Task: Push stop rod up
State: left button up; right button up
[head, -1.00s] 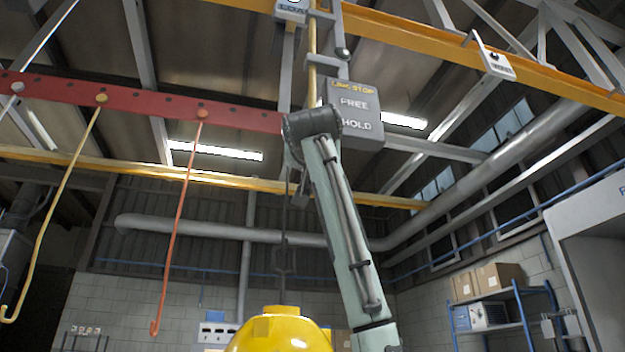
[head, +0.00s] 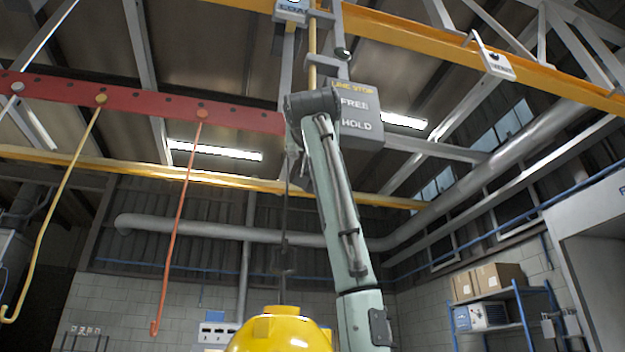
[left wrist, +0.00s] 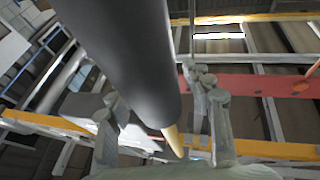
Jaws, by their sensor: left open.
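The gripper is open, with a finger on each side; I cannot tell whether either touches. In the head view the fingers are mostly hidden by my arm.
A yellow hood (head: 278,332) hangs below on a dark line. A red rail (head: 150,110) at left carries a yellow hook (head: 62,205) and an orange hook (head: 180,225). A yellow beam (head: 430,48) crosses above. Blue shelving (head: 500,310) stands at right.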

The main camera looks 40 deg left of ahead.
pick_arm(q)
jog(key=v, duration=1.2)
jog(key=shift+r, duration=0.1)
dwell(0.4)
